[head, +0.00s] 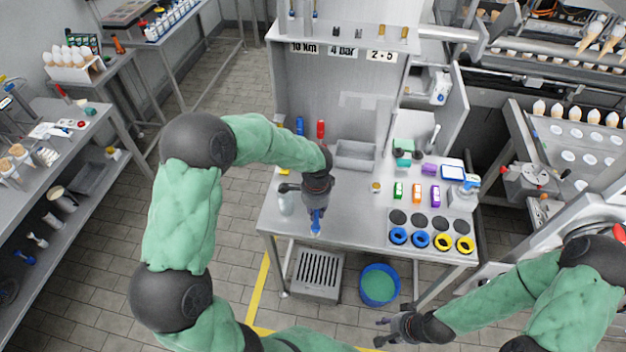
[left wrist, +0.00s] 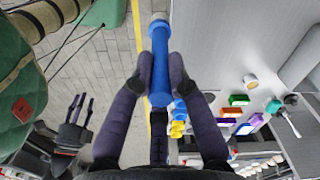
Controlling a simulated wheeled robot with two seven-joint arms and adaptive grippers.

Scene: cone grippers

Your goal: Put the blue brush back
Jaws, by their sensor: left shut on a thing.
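The blue brush (head: 315,225) is in my left gripper (head: 316,208), over the front left part of the metal worktable (head: 345,215). In the left wrist view the blue brush (left wrist: 160,75) stands between the two dark fingers, which are shut on its handle; its far end is pale. I cannot tell whether it touches the table. My right gripper (head: 380,331) is low at the front, past the table's front edge, with its fingers apart and empty. It also shows in the left wrist view (left wrist: 82,108).
A blue upright item (head: 300,126) and a red one (head: 321,129) stand at the table's back, by a grey tray (head: 355,153). Blue and yellow rings (head: 420,240) sit right. A blue bucket (head: 380,285) is below.

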